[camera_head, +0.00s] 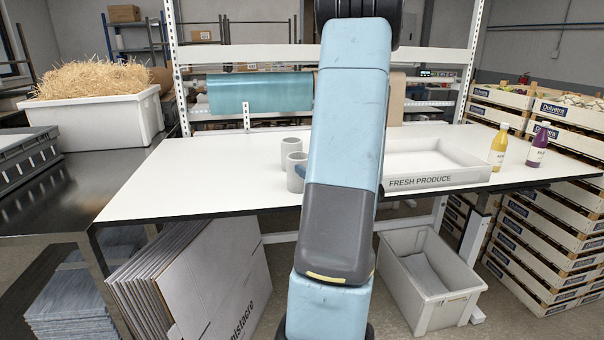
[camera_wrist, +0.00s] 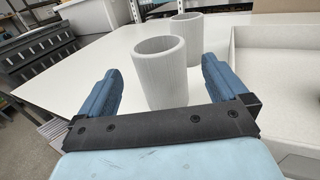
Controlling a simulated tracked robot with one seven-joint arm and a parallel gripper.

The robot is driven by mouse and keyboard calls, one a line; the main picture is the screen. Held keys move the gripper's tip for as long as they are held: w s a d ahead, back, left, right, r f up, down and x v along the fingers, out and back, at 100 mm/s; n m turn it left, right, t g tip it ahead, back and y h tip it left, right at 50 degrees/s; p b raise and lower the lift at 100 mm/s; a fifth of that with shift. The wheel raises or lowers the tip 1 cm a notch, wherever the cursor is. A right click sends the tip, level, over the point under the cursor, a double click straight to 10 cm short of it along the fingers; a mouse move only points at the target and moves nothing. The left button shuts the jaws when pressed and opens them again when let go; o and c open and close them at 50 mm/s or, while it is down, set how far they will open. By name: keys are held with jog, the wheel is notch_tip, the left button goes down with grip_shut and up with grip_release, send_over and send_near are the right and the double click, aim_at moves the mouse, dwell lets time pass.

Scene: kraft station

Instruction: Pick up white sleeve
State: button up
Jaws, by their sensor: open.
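Two white-grey hollow sleeves stand upright on the white table. The nearer sleeve (camera_wrist: 160,72) is in the middle of the wrist view, between the lines of my two blue fingers. In the head view this nearer sleeve (camera_head: 295,172) is partly hidden by my arm. The farther sleeve (camera_wrist: 186,28) stands behind it and to the right in the wrist view; it also shows in the head view (camera_head: 293,147). My gripper (camera_wrist: 158,82) is open, with a finger on each side of the nearer sleeve. I cannot tell whether either finger touches it.
A white "FRESH PRODUCE" tray (camera_head: 433,182) lies right of the sleeves. A yellow bottle (camera_head: 498,148) and a purple bottle (camera_head: 538,147) stand at the table's right end. The table's left part (camera_head: 190,175) is clear. A straw-filled white bin (camera_head: 95,118) stands at far left.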

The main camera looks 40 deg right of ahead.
send_near(293, 156)
jog(key=w, duration=0.2)
jog(key=shift+w+d, duration=0.2)
jog(key=shift+w, duration=0.7)
jog(key=shift+w+d, duration=0.2)
jog(key=shift+w, duration=0.65)
jog(key=shift+w+d, duration=0.15)
jog(key=shift+w, duration=0.75)
jog(key=shift+c, duration=0.2)
jog(key=c, duration=0.4)
